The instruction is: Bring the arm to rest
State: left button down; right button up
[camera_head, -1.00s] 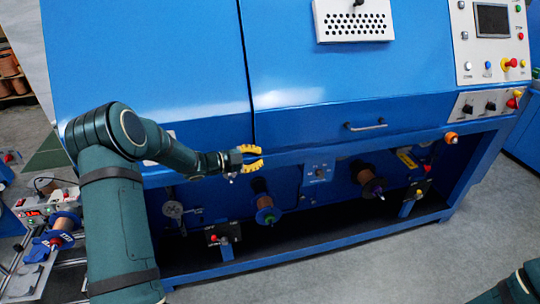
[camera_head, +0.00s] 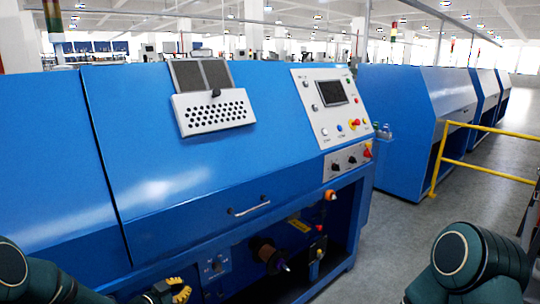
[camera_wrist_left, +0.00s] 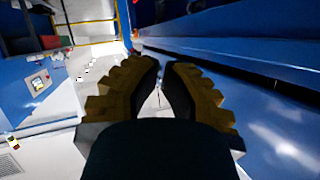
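My left gripper (camera_head: 178,290) shows its yellow fingers at the bottom of the head view, in front of the lower part of the blue machine (camera_head: 180,150). In the left wrist view, the yellow fingers of the left gripper (camera_wrist_left: 163,66) stand apart with a narrow gap and nothing between them. My left arm (camera_head: 40,280) enters at the lower left. My right arm (camera_head: 465,265) shows at the lower right, but its gripper is out of view.
A yellow railing (camera_head: 485,168) stands at the right. Grey floor (camera_head: 400,225) is open between the machine and my right arm.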

pick_arm(q)
jog(key=s+d+f+n+g+y, duration=0.1)
jog(key=s+d+f+n+g, duration=0.2)
jog(key=s, duration=0.6)
jog(key=s+d+f+n+g+y, duration=0.1)
jog(key=s+d+f+n+g, duration=0.2)
jog(key=s+d+f, duration=0.3)
jog(key=s+d+f+n+g+y, duration=0.1)
jog(key=s+d+f+n+g, duration=0.3)
jog(key=s, duration=0.7)
jog(key=shift+s+d+f+g, duration=0.35)
jog(key=shift+d+f, duration=0.5)
jog(key=shift+d, duration=0.3)
